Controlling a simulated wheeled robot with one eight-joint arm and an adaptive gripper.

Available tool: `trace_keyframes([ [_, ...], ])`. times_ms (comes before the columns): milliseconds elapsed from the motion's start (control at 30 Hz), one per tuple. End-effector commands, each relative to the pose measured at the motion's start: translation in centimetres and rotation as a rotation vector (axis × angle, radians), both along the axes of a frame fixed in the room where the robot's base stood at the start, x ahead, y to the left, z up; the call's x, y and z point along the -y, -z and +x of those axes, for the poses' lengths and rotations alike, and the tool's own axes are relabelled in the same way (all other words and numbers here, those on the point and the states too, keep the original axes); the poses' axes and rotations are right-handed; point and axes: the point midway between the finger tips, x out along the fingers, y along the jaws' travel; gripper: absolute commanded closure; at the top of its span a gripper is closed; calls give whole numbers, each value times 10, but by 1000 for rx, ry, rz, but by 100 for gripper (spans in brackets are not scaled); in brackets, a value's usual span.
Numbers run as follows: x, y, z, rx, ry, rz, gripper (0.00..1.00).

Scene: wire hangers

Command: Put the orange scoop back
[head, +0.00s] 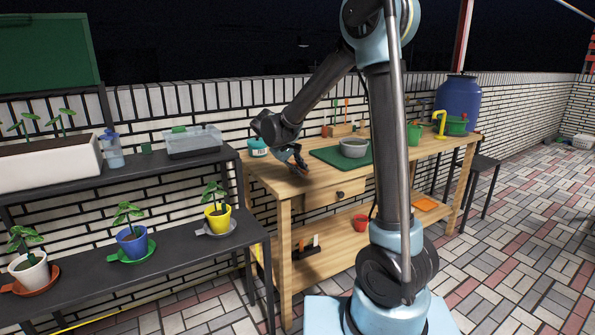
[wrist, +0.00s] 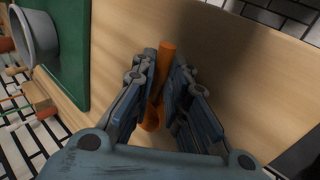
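The orange scoop (wrist: 167,58) lies between the two fingers of my gripper (wrist: 165,75) in the wrist view, its handle toward the top and its rounded end lower, between the finger bases. The fingers are close on both sides of it; whether both press on it is not clear. In the head view my gripper (head: 299,167) is low over the left front of the wooden workbench (head: 285,185), and a small bit of orange shows at its tips. Most of the scoop is hidden there.
A grey bowl (head: 354,148) stands on a green mat (head: 330,156) right of my gripper. A rack with upright tools (head: 343,130) is behind it. A teal-labelled tub (head: 257,147) stands at the bench's left back. A dark shelf with potted plants (head: 170,250) is to the left.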

Motion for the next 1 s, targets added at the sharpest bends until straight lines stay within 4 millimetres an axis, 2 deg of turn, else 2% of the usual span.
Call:
trace_keyframes([
  [467,-2,-4,-1,0,0,0,69],
  [667,-15,-27,-11,0,-4,0,69],
  [1000,-44,-78,-34,0,-2,0,69],
])
